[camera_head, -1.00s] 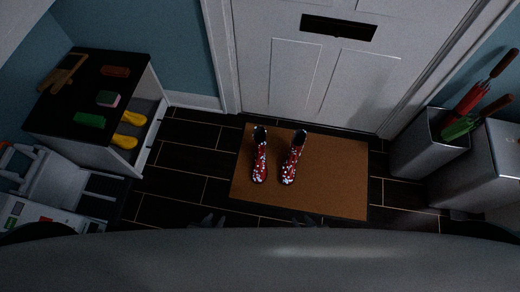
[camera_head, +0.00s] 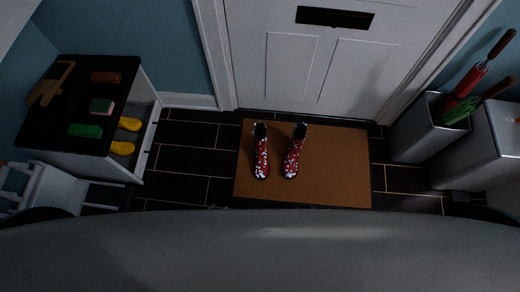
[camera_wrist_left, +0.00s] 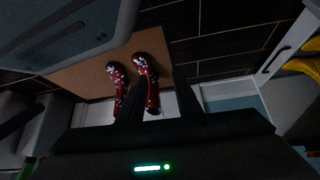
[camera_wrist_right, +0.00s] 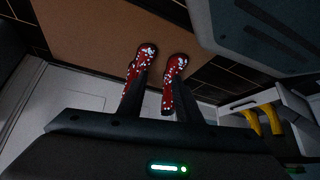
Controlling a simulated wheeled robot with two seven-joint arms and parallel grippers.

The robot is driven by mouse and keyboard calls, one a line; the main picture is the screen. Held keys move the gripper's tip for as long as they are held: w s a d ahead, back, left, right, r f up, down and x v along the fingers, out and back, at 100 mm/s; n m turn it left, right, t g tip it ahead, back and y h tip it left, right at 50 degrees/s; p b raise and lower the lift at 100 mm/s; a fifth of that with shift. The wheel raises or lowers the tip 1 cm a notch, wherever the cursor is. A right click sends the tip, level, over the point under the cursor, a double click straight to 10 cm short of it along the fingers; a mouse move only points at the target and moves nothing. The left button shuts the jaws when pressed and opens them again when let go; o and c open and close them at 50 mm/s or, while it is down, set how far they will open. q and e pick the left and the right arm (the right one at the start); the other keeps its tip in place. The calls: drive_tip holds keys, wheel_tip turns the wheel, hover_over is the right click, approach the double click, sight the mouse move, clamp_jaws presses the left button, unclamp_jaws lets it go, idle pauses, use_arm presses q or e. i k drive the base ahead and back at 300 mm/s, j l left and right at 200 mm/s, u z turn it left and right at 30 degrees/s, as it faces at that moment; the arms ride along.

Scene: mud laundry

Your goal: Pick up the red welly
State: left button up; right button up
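A pair of red wellies with white spots stands upright on the brown doormat (camera_head: 330,165): a left one (camera_head: 261,152) and a right one (camera_head: 294,152). Both also show beyond the fingers in the left wrist view (camera_wrist_left: 146,70) and the right wrist view (camera_wrist_right: 137,68). My left gripper (camera_wrist_left: 160,80) is open and empty, its fingers apart. My right gripper (camera_wrist_right: 160,78) is also open and empty. Neither appears to touch a boot. In the head view my grey body hides nearly all of both grippers.
A white panelled door (camera_head: 300,75) stands behind the mat. At left is a black-topped cabinet (camera_head: 75,100) with yellow boots (camera_head: 123,148) on its shelf, and a white chair (camera_head: 60,188). At right are an umbrella bin (camera_head: 413,130) and a grey box. Dark floor (camera_head: 195,160) beside the mat is clear.

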sight(262, 170)
drive_tip(key=i+j+z, duration=0.2)
drive_tip(key=j, duration=0.25)
drive_tip(key=i+j+z, duration=0.25)
drive_tip(key=j, duration=0.25)
drive_tip(key=j+z, duration=0.2)
drive_tip(key=j, duration=0.25)
drive_tip(key=i+j+z, duration=0.2)
drive_tip(key=j, duration=0.35)
drive_tip(key=k+l, duration=0.05)
drive_tip(key=k, duration=0.05)
